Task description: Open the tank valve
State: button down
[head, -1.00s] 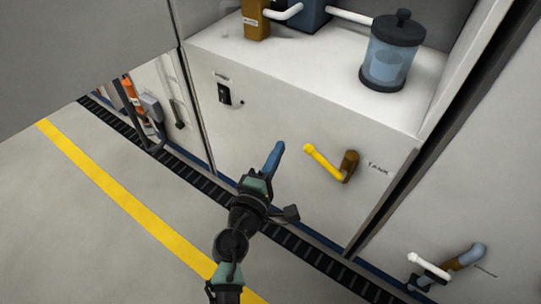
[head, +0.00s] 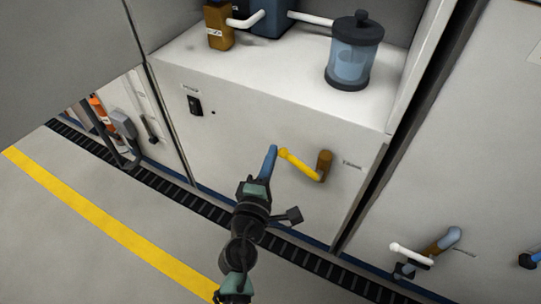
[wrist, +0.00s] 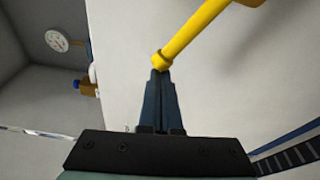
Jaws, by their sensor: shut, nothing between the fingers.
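The tank valve has a yellow lever handle (head: 299,164) on a brown mount (head: 324,166), on the front of the white cabinet, left of a small label that is hard to read now. The lever slants up to the left from the mount to a rounded tip. My gripper (head: 273,149) is shut and empty, its blue fingers just left of the lever's tip. In the wrist view the shut fingertips (wrist: 160,74) are at the rounded end of the yellow lever (wrist: 195,32). I cannot tell whether they touch it.
A clear canister (head: 355,62) with a dark lid stands on the cabinet top (head: 265,62). A black switch (head: 195,105) is on the cabinet front at left. A white-handled valve (head: 411,254) is at lower right. A gauge (wrist: 57,40) shows in the wrist view.

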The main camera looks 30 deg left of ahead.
jog(key=shift+d+r+m+b, duration=0.35)
jog(key=shift+r+m, duration=0.25)
jog(key=shift+m, duration=0.1)
jog(key=d+r+m+t+h+b, duration=0.1)
jog(key=d+r+m+t+b, duration=0.1)
jog(key=d+r+m+b, duration=0.3)
jog(key=shift+d+r+m+t+b, duration=0.3)
jog(key=shift+d+m+b, duration=0.85)
jog(key=shift+m, duration=2.05)
jog(key=shift+s+d+p, duration=0.1)
jog(key=shift+d+p, duration=0.25)
jog(key=shift+p, duration=0.05)
